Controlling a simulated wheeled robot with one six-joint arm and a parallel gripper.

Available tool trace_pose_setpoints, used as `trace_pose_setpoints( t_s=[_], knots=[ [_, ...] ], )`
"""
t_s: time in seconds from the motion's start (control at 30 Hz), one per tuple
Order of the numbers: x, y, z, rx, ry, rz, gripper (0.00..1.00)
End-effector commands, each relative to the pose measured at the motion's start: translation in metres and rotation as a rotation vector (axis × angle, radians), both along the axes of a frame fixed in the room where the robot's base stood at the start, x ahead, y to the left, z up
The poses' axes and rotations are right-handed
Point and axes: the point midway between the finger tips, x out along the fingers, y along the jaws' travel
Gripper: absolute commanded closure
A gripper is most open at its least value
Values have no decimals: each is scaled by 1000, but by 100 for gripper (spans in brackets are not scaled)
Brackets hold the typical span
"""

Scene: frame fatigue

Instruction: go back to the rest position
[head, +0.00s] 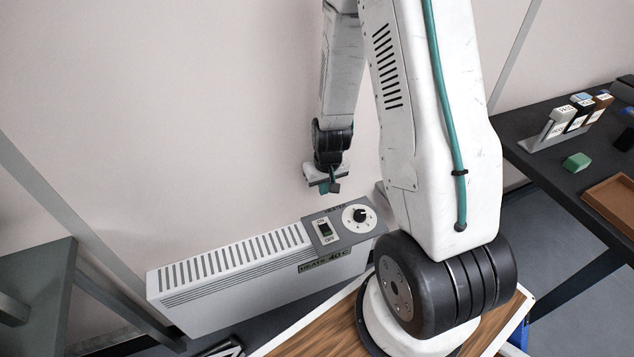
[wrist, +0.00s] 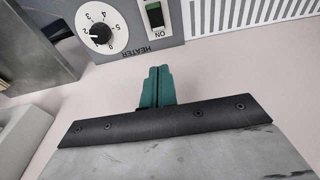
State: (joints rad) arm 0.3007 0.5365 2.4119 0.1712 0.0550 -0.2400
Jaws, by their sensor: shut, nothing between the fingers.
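My gripper (head: 331,187) hangs above the right end of a white wall heater (head: 235,270), apart from its control panel. In the wrist view my gripper (wrist: 158,72) shows as two dark green fingers pressed together with nothing between them. The heater's grey panel carries a round dial (head: 359,217) and a black rocker switch (head: 325,229). In the wrist view the dial (wrist: 100,29) has its pointer near 2, and the switch (wrist: 155,15) shows next to it.
A dark table (head: 540,165) at the right holds a rack of several labelled blocks (head: 578,117), a green block (head: 576,162) and a brown tray (head: 615,203). A grey-green surface (head: 35,275) stands at the left. The pale wall (head: 180,110) is close behind my arm.

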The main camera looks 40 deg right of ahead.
Motion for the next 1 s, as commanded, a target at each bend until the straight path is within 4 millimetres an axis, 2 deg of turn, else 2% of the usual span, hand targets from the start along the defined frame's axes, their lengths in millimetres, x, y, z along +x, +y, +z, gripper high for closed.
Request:
trace_pose_setpoints(
  t_s=[0.3, 0.37, 0.47, 0.5, 0.77, 1.0],
  knots=[
    [-3, 3, 0, 9, 15, -6, 100],
    [-9, 6, -1, 24, 46, -13, 100],
    [-31, 15, -2, 67, 139, -23, 100],
    [-39, 19, 3, 85, 178, -27, 100],
    [-70, 45, 80, 138, 308, -7, 100],
    [-101, 69, 171, 127, 346, 42, 100]
  ],
)
